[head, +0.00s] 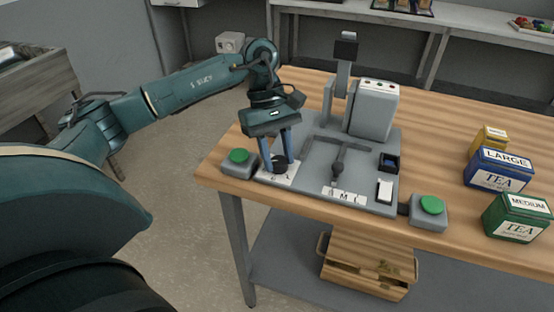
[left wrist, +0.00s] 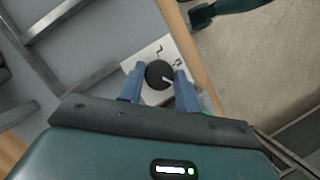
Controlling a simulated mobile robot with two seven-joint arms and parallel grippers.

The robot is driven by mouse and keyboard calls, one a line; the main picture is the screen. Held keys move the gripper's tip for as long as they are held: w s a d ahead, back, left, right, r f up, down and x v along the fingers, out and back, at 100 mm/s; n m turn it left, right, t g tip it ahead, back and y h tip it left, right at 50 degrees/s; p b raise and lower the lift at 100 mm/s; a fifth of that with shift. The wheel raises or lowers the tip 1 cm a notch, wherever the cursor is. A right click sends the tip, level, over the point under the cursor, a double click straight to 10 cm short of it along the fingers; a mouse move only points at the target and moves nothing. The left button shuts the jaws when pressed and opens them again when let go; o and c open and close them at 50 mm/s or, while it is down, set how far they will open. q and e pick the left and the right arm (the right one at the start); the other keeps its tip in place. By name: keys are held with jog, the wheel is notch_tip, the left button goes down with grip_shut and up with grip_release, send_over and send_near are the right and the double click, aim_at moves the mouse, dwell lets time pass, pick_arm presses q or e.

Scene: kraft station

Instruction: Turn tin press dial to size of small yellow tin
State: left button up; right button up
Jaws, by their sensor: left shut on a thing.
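My left gripper (head: 278,158) is pointed down at the front left of the tin press (head: 373,106). Its two blue fingers are shut on the black dial (head: 279,164), one on each side. In the left wrist view the dial (left wrist: 158,73) sits on a white plate with dark markings, between the fingertips. A pale pointer line on the dial points toward the lower right of that picture; the size letters are too small to read surely. The small yellow tin (head: 491,137) stands at the right of the table, partly behind the blue tin. My right gripper is not in view.
A blue LARGE tea tin (head: 499,169) and a green MEDIUM tea tin (head: 516,218) stand in front of the yellow one. Green buttons sit left (head: 239,156) and right (head: 431,205) of the press. A wooden crate (head: 365,268) is below the table's front edge.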

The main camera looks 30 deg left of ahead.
pick_arm(q)
jog(key=shift+m, duration=0.4)
jog(key=o, duration=1)
jog(key=shift+c, duration=0.2)
jog(key=shift+w+a+r, duration=0.15)
jog(key=shift+a+r, duration=0.05)
jog(key=shift+r, duration=0.3)
jog(key=v, duration=1.2)
jog(key=shift+p, duration=0.3)
jog(key=shift+w, duration=0.1)
